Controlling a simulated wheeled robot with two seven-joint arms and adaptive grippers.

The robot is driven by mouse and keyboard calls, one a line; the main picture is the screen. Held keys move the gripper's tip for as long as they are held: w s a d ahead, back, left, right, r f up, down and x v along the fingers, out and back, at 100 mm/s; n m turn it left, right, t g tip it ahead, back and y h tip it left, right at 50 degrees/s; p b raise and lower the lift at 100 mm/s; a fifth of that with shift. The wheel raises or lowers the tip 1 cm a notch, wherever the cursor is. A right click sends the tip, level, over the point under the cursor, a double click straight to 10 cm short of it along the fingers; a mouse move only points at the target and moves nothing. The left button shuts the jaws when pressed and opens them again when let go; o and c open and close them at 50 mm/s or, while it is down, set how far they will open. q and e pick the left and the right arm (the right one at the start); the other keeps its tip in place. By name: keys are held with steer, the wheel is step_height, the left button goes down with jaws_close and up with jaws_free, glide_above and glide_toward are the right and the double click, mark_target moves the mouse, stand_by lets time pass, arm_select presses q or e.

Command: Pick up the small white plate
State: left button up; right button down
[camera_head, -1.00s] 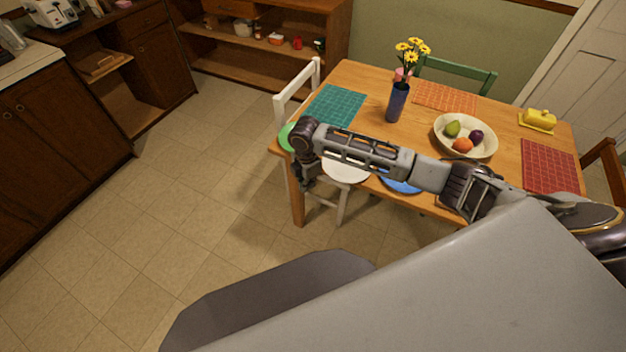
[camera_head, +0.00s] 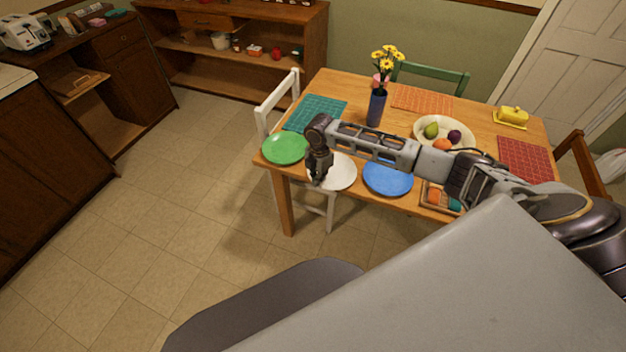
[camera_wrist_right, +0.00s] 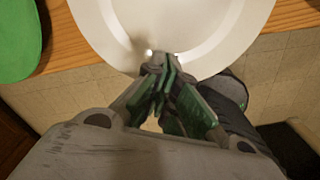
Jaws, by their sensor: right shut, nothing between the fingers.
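The small white plate (camera_head: 338,173) lies on the table near its front edge, between a green plate and a blue plate. My right gripper (camera_head: 317,176) is over the left part of the white plate and hides some of it. In the right wrist view, the white plate (camera_wrist_right: 170,22) fills the upper middle. The closed fingertips of my right gripper (camera_wrist_right: 157,62) appear at the plate's near rim, with nothing between them. Whether they touch the rim cannot be told. My left gripper is not in view.
The green plate (camera_head: 285,149) is left of the white plate and the blue plate (camera_head: 388,178) is right. A blue vase (camera_head: 376,107) with yellow flowers stands behind. A fruit bowl (camera_head: 421,122) and a tray (camera_head: 427,205) are to the right. A white chair (camera_head: 264,120) stands at the table's left.

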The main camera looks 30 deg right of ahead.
steer(key=shift+f, duration=0.3)
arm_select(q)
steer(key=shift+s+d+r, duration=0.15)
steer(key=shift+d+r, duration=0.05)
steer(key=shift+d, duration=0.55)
arm_select(e)
steer(key=shift+f, duration=0.15)
steer(key=shift+s+a+p, duration=0.15)
steer(key=shift+a+p, duration=0.4)
steer(key=shift+a, duration=0.1)
arm_select(q)
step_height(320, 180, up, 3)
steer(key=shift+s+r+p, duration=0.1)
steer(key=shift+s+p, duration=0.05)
steer(key=shift+p, duration=1)
arm_select(e)
steer(key=shift+a+r, duration=0.45)
steer(key=shift+r, duration=0.35)
